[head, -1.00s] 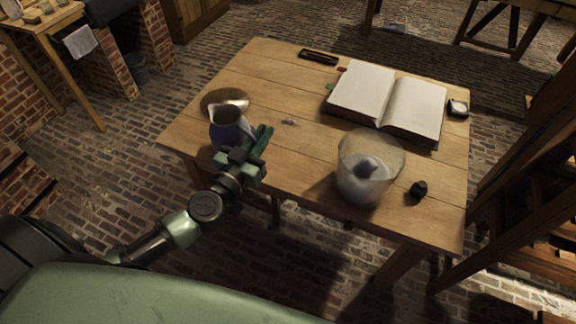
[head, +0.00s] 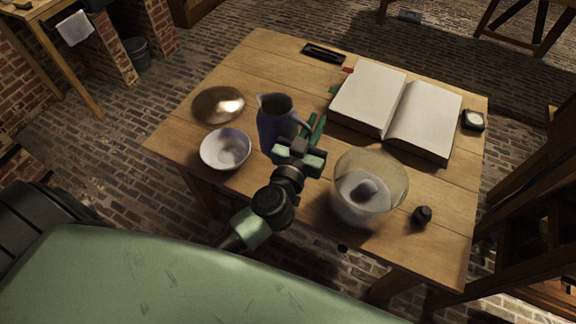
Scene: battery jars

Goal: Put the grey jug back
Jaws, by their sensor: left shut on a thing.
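The jug (head: 275,127) looks dark blue-grey, with a pouring lip at its upper left and a handle on its right. It stands upright near the middle of the table's near side. My left gripper (head: 309,138) is at the jug's right side, shut on its handle. I cannot tell whether the jug's base touches the table; the gripper and arm hide part of its lower right. My right gripper is not in view.
On the wooden table (head: 275,60), a white bowl (head: 226,149) and a bronze dish (head: 218,104) lie left of the jug. A glass jar (head: 368,190) with a grey thing inside and a small black object (head: 422,215) stand right. An open book (head: 398,108) lies behind.

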